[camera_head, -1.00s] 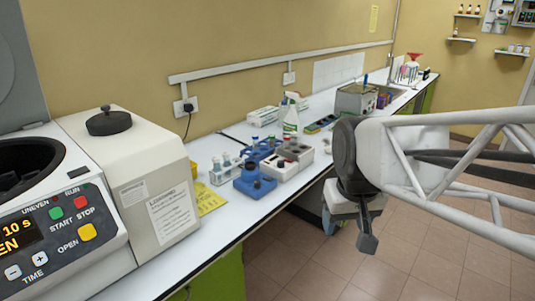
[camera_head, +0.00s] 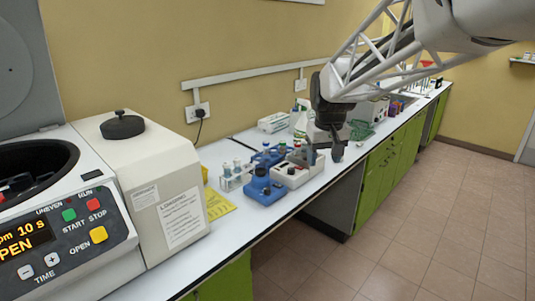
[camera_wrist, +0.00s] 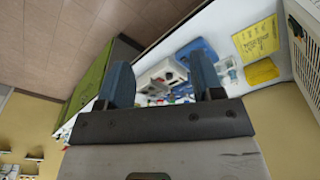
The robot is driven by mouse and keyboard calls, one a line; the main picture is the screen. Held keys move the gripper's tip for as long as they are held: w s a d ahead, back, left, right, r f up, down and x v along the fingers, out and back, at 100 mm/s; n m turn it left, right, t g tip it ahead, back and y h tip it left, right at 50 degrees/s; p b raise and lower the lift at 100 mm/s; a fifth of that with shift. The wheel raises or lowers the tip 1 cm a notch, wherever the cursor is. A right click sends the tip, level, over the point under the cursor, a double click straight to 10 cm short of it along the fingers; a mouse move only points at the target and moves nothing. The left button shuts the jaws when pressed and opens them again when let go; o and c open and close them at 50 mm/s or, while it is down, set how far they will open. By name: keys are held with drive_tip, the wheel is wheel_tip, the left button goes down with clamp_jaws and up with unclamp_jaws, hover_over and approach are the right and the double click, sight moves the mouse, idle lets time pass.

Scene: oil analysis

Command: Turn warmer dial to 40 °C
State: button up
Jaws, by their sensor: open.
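My gripper (camera_head: 324,154) is open and empty, pointing down over the bench, beside a pale block (camera_head: 291,176) with vials and dark round parts. In the wrist view my gripper (camera_wrist: 161,80) shows its two blue-grey fingers spread apart, and the pale block (camera_wrist: 151,73) shows between them. A blue unit (camera_head: 258,188) with a dark round top stands left of the pale block. I cannot tell for sure which of these is the warmer, and no dial marking can be read.
A large centrifuge (camera_head: 70,250) with an open lid stands at the left. A yellow sheet (camera_head: 218,204) and a clear tube rack (camera_head: 236,178) lie between it and the blue unit. A white box (camera_head: 275,122) stands behind. The front bench edge is clear.

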drive_tip(key=w+a+f+n, duration=0.1)
drive_tip(key=w+f, duration=0.2)
drive_tip(key=w, duration=0.7)
drive_tip(key=w+f, duration=0.2)
drive_tip(key=w, duration=0.7)
drive_tip(key=n+g, duration=0.1)
hover_over(291, 169)
wheel_tip(291, 169, down, 12)
drive_tip(key=shift+d+r, duration=0.1)
drive_tip(key=shift+r, duration=0.15)
drive_tip(key=shift+w+f+n, duration=0.2)
drive_tip(key=shift+w+n, duration=0.05)
drive_tip(key=shift+n, duration=0.05)
drive_tip(key=shift+f, duration=0.15)
drive_tip(key=shift+f, duration=3.75)
drive_tip(key=c, duration=0.9)
